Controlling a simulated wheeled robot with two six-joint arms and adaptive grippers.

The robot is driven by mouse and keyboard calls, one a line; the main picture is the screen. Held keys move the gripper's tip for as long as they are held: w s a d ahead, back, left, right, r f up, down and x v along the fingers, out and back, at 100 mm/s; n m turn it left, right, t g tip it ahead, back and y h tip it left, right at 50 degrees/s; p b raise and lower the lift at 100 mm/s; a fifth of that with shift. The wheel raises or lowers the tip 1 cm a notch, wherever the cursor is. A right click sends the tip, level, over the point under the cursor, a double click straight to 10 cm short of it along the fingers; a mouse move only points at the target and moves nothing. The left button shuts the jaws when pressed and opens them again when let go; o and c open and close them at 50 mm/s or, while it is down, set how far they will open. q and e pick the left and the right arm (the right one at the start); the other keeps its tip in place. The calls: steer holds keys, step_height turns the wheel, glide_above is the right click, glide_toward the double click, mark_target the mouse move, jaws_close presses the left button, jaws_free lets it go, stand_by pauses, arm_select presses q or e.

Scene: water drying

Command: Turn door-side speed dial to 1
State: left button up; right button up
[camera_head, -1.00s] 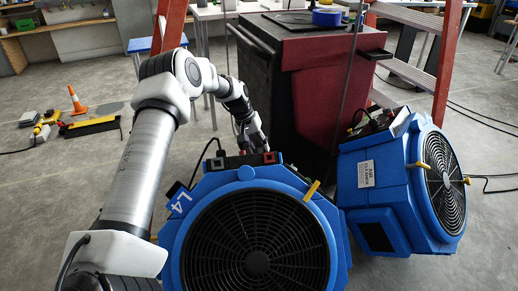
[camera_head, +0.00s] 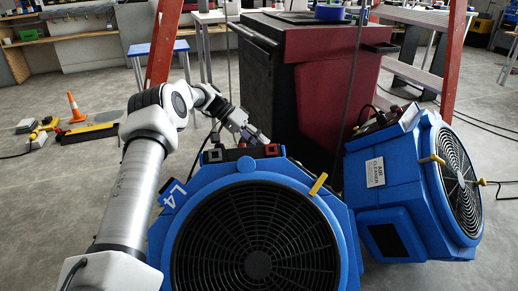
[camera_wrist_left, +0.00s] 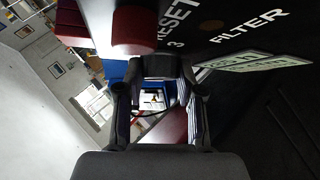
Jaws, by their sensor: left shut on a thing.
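In the left wrist view, my left gripper (camera_wrist_left: 160,88) is shut on a dark grey knob (camera_wrist_left: 162,67) at the black panel. A red part (camera_wrist_left: 135,30) is close by it, near white lettering reading RESET and FILTER. The dial's setting cannot be read. My right gripper is not in view.
A second blue machine (camera_head: 388,200) labelled AIR CLEANER stands close on the right. A dark red and black cabinet (camera_head: 315,95) stands behind, with red ladder rails (camera_head: 455,60) around it. An orange cone (camera_head: 76,108) and yellow tools are on open floor at left.

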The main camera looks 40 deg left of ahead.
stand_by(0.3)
arm_select(q)
steer(key=o, duration=1.2)
steer(key=shift+c, duration=0.2)
steer(key=v, duration=0.7)
steer(key=shift+a, duration=0.25)
steer(key=shift+s, duration=0.1)
